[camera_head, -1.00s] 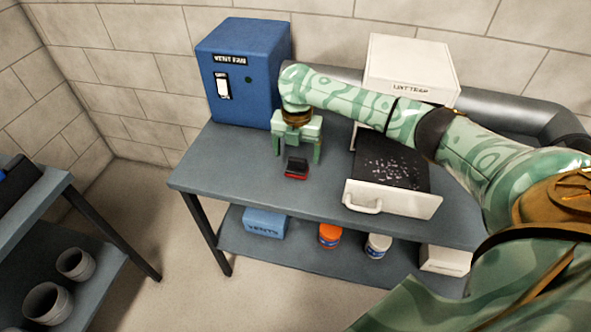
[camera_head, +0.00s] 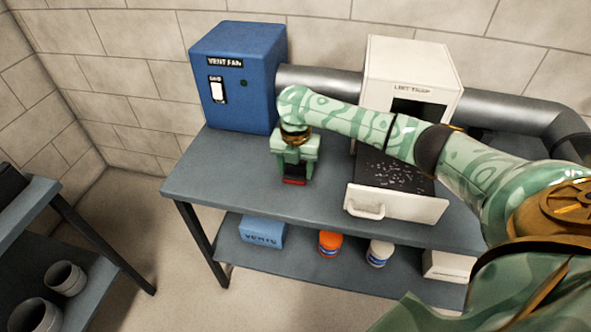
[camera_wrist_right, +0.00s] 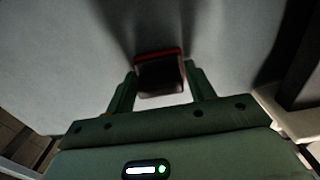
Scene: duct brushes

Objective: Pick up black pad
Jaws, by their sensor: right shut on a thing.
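The black pad (camera_head: 294,174) has a black body with a red edge and sits on the grey table, left of the open drawer. My right gripper (camera_head: 295,177) has come down over it from above and is shut on it, one finger on each side. The right wrist view shows the pad (camera_wrist_right: 160,77) between the two fingers of my right gripper (camera_wrist_right: 160,82), its red edge at the far side. The gripper hides part of the pad in the head view. I cannot tell whether the pad touches the table. My left gripper is not in view.
A blue vent fan box (camera_head: 238,80) stands behind to the left. The white lint trap (camera_head: 411,75) has its drawer (camera_head: 396,205) pulled out, with pale lint on it. A grey duct (camera_head: 320,82) runs along the wall. The table's front left (camera_head: 225,190) is clear.

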